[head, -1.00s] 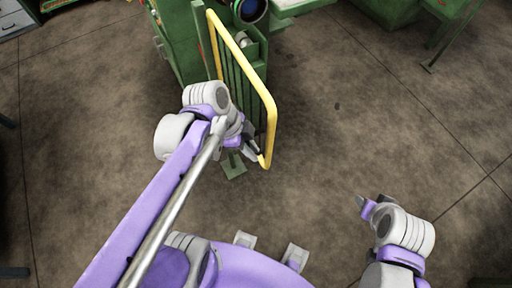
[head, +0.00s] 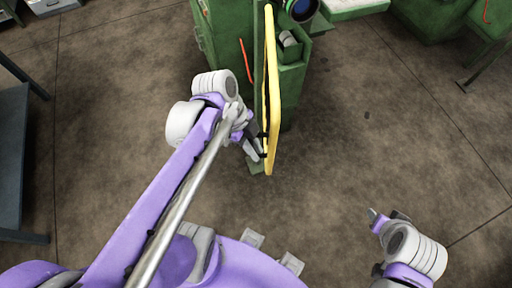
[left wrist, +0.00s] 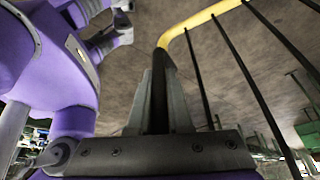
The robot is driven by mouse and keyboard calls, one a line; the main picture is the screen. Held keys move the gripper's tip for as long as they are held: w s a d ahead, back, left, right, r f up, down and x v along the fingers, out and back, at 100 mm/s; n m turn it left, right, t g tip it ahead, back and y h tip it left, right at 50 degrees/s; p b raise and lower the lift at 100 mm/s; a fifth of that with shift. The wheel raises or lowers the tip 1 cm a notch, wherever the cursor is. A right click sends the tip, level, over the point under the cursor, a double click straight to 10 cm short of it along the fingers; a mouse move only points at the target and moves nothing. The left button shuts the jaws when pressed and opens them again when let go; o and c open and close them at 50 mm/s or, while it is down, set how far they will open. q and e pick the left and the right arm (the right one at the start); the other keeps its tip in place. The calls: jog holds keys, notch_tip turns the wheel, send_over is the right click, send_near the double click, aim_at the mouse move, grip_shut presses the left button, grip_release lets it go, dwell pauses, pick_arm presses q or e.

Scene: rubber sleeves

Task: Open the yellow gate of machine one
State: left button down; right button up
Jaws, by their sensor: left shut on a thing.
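The yellow gate (head: 276,120) stands beside a green machine (head: 292,82) in the head view, seen almost edge-on. In the left wrist view the gate's yellow top rail (left wrist: 200,20) and dark bars run off to the right. My left gripper (head: 260,154) is shut on the gate at its near end, low in the head picture. In the left wrist view its fingers (left wrist: 160,100) close around the gate's end and hide part of it. My right gripper (head: 386,214) is at the lower right, empty, with its fingers apart, well away from the gate.
A dark blue-grey table (head: 12,160) stands at the left edge. More green machinery (head: 430,15) is at the top right. The brown floor (head: 370,150) right of the gate is clear.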

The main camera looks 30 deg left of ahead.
pick_arm(q)
jog(key=c, duration=1.1)
grip_release()
jog(key=shift+r, duration=0.1)
jog(key=v, duration=1)
jog(key=shift+r+p, duration=0.35)
jog(key=shift+s, duration=0.1)
